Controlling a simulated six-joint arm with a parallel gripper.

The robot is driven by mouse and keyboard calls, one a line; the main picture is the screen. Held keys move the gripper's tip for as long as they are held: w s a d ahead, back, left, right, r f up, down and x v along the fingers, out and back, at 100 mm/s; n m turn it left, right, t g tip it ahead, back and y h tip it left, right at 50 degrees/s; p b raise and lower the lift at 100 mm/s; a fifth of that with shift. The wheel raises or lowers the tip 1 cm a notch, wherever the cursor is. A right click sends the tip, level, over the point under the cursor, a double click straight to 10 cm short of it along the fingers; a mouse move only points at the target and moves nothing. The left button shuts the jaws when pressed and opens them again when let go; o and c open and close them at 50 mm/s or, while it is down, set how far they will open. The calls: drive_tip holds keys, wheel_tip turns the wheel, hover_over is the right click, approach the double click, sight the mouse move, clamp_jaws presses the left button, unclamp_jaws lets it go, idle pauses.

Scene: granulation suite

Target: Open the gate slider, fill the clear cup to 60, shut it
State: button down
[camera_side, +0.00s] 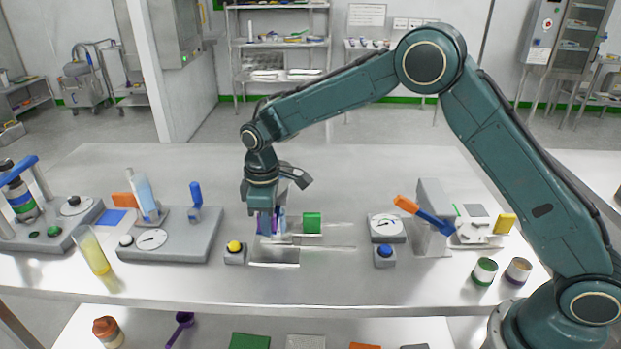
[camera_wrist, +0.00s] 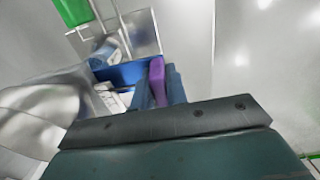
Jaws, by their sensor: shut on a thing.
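My gripper (camera_side: 268,224) points down over the middle of the table. Its blue fingers (camera_wrist: 160,85) are shut on a narrow purple piece (camera_wrist: 157,82); whether this is the gate slider's handle I cannot tell. A blue block-like part (camera_wrist: 120,74) sits just beyond the fingers. A clear, bluish vessel (camera_wrist: 104,50), possibly the clear cup, shows past it in the wrist view. In the side view my fingers hide much of this spot. A green block (camera_side: 312,222) stands to the right of my gripper by thin metal rails (camera_side: 335,247).
A yellow button box (camera_side: 234,254) stands close left of my gripper. A round dial (camera_side: 386,228) and blue button box (camera_side: 384,257) stand right. A tilted clear tube with yellow contents (camera_side: 92,250) is far left. Two small pots (camera_side: 484,271) stand front right. The front middle is clear.

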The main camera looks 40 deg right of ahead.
drive_tip(key=c, duration=1.4)
unclamp_jaws()
drive_tip(key=shift+s+d, duration=0.1)
drive_tip(key=shift+c, duration=0.2)
drive_tip(key=shift+r, duration=0.1)
drive_tip(key=shift+r, duration=3.35)
